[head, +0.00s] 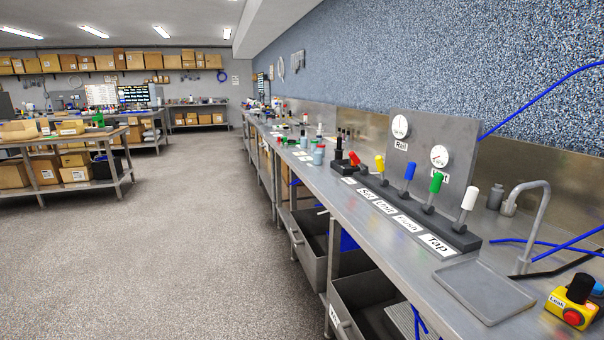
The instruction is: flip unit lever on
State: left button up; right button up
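A row of several levers stands on a dark base (462,238) on the steel bench at the right. Their grips are red (354,158), yellow (380,162), blue (409,171), green (436,182) and white (468,197). The label in front of the blue lever (384,206) seems to read "Unit". The blue, green and white levers stand nearly upright, tipped slightly right in the picture; the red one leans left. A grey panel (420,133) behind them carries two round gauges, one labelled "Rail". Neither of my grippers is in view.
A shallow steel tray (484,290), a bent tap (532,215) and a yellow box with a red button (573,304), labelled "Leak", are at the bench's near end. Open drawers (310,262) stick out below. The floor (170,240) at left is clear.

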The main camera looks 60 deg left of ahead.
aim_at(403, 193)
jog(key=u, duration=1.1)
jog(key=i+j, duration=0.4)
jog(key=i+j+u, duration=0.15)
jog(key=i+j, duration=0.2)
jog(key=j, duration=0.3)
